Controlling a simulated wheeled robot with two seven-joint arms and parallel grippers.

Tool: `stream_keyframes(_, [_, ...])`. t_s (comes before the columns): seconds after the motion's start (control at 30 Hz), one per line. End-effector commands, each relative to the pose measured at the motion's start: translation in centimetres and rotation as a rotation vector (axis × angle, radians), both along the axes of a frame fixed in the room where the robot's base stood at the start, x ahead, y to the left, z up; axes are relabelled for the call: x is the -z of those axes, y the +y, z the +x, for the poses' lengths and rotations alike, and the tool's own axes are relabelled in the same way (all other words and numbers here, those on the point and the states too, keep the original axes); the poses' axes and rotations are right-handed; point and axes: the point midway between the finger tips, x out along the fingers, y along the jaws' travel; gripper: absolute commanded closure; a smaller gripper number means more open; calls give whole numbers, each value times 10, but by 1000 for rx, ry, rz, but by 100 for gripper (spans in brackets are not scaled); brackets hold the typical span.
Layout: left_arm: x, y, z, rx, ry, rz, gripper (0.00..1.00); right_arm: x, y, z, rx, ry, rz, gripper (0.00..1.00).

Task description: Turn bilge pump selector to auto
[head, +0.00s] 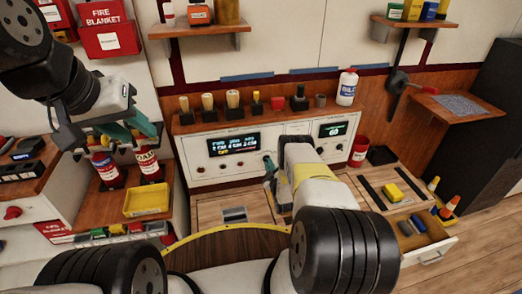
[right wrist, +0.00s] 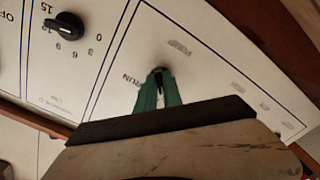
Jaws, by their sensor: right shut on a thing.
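The white control panel (head: 195,148) stands at the back of the bench, with displays and small dark knobs. My right gripper (head: 268,160) reaches its front below the left display. In the right wrist view the green fingers (right wrist: 159,76) are shut on a small dark knob, mostly hidden between the tips. "RUN" is printed left of the tips; the other labels there are blurred, so I cannot confirm that this is the bilge pump selector or read its setting. My left gripper (head: 130,128) is open and empty, in front of two red extinguishers.
A black dial (right wrist: 64,27) marked 0 to 15 is left of the fingers in the wrist view. Above the panel, a wooden shelf (head: 215,122) holds several handled tools and a blue-white bottle (head: 347,87). A yellow tray (head: 147,200) is at left; an open drawer (head: 432,245) is at right.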

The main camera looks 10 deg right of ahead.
Motion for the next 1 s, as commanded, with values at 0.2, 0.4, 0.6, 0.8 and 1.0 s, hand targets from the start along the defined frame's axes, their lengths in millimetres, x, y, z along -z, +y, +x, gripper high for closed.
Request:
stream_keyframes(0.2, [0, 0, 0, 0, 0, 0, 64, 0, 0, 0, 1, 3, 64, 100])
stream_keyframes(0.4, [0, 0, 0, 0, 0, 0, 64, 1, 0, 0, 1, 7, 195, 100])
stream_keyframes(0.6, [0, 0, 0, 0, 0, 0, 64, 1, 1, 0, 1, 13, 367, 100])
stream_keyframes(0.8, [0, 0, 0, 0, 0, 0, 64, 2, 1, -1, 1, 19, 529, 100])
stream_keyframes(1.0, [0, 0, 0, 0, 0, 0, 64, 2, 2, 0, 1, 23, 658, 100])
